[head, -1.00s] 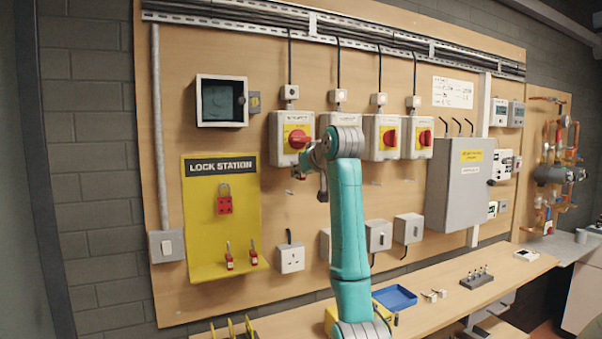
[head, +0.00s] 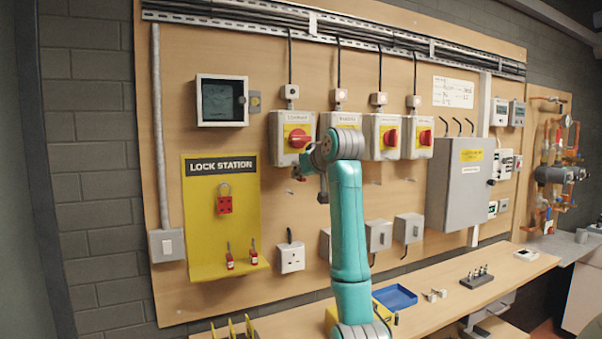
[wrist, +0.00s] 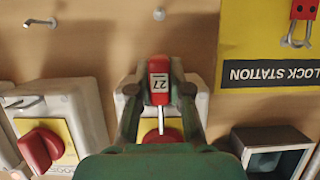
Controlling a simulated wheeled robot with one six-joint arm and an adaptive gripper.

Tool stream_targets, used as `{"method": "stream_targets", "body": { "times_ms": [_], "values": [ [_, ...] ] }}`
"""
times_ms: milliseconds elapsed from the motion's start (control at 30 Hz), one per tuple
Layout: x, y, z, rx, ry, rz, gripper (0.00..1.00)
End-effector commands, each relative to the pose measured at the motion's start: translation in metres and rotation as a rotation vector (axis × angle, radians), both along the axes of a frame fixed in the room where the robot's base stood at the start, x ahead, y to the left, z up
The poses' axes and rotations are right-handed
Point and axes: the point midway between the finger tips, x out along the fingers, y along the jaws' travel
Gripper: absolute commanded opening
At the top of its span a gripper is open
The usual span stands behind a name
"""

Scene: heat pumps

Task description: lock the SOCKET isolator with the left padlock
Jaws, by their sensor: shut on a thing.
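My gripper (wrist: 158,95) is shut on a red padlock (wrist: 158,70) marked 27, its shackle pointing toward the bottom of the upside-down wrist view. In the head view my gripper (head: 303,171) is just below the leftmost isolator (head: 291,135), which has a red knob on yellow. In the wrist view the padlock and fingers partly cover that isolator (wrist: 199,98); I cannot tell whether they touch it. The neighbouring isolator (head: 338,120) also shows in the wrist view (wrist: 88,105), with a partly cut label seeming to start "SO". My arm hides its lower part in the head view.
The yellow lock station (head: 195,215) stands left, with a red hasp (head: 224,204) and two red padlocks (head: 241,258) on it. A dark-fronted box (head: 222,100) is above. Sockets (head: 291,258) and a grey cabinet (head: 460,185) line the board. The bench (head: 440,310) is below.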

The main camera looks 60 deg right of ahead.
Motion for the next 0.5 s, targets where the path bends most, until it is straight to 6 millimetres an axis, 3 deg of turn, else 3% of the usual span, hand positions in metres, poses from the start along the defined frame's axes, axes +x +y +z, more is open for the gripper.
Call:
{"method": "stream_targets", "body": {
  "times_ms": [500],
  "values": [
    [0.0,0.0,-0.0092,0.0,0.0,0.0,0.0]
  ]
}}
